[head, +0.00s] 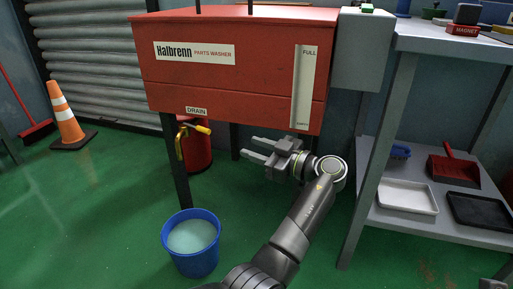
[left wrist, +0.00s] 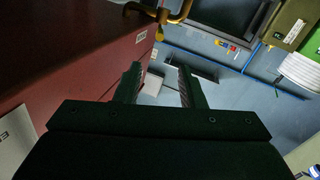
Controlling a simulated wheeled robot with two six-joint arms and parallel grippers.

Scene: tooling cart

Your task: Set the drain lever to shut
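The drain valve (head: 180,146) is a brass spout under the DRAIN label on the red parts washer (head: 230,70). Its yellow lever (head: 202,129) points out to the right, roughly level and crosswise to the downward spout. My left gripper (head: 249,146) is to the right of the lever, below the washer's front edge. Its fingers are open and empty, point left towards the valve and do not touch it. In the left wrist view the fingers (left wrist: 160,76) stand apart, with the brass and yellow valve parts (left wrist: 178,12) beyond them at the top. My right gripper is not in view.
A blue bucket (head: 191,257) with pale liquid stands on the green floor below the valve. The washer's dark leg (head: 177,180) is beside the spout. A red canister (head: 198,155) is behind it. A grey shelf cart (head: 375,165) stands right of my arm.

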